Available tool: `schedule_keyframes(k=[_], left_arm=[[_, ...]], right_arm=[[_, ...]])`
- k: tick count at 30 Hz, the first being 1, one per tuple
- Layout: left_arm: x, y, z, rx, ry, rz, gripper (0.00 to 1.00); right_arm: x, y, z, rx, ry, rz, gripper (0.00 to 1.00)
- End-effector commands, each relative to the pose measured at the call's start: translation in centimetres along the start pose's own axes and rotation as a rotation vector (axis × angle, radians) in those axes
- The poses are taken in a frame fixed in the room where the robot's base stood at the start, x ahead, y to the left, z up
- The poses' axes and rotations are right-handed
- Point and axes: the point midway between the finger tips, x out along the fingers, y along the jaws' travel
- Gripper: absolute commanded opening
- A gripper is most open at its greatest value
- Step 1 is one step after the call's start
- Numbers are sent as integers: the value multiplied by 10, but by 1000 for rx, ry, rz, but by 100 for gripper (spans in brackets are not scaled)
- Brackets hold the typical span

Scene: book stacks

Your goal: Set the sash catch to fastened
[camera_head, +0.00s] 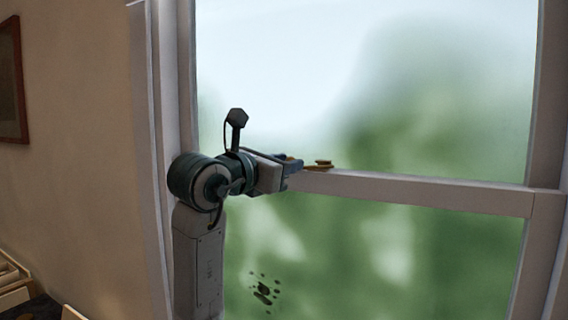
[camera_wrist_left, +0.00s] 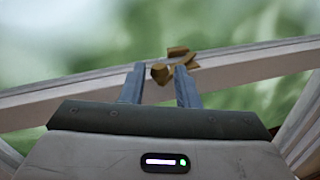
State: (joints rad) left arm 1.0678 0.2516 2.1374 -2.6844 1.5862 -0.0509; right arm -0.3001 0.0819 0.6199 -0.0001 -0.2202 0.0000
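The brass sash catch (camera_head: 320,165) sits on top of the white meeting rail (camera_head: 430,191) of the window. In the left wrist view the catch (camera_wrist_left: 181,51) shows beyond my fingertips, with its rounded knob end (camera_wrist_left: 161,73) between them. My left gripper (camera_head: 296,164) is at the rail, just left of the catch in the head view. In the wrist view its two fingers (camera_wrist_left: 159,80) are apart, one on each side of the knob. I cannot tell whether either finger touches it. My right gripper is not in view.
Window glass (camera_head: 440,110) lies above and below the rail, with blurred greenery behind. The white frame stands at the left (camera_head: 160,130) and right (camera_head: 550,110). A framed picture (camera_head: 12,80) hangs on the left wall. A pale slatted object (camera_head: 12,280) is at lower left.

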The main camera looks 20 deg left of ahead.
Motion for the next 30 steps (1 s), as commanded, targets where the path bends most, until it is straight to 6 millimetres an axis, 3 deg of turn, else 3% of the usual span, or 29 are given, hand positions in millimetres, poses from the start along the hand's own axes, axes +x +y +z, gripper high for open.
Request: schedule_keyframes(k=[5,18,30], left_arm=[[-17,0,-2,3,-4,3,28],[-96,0,-2,3,-3,3,28],[-106,0,0,0,0,0,28]], right_arm=[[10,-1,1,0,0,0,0],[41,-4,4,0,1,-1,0],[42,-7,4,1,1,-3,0]])
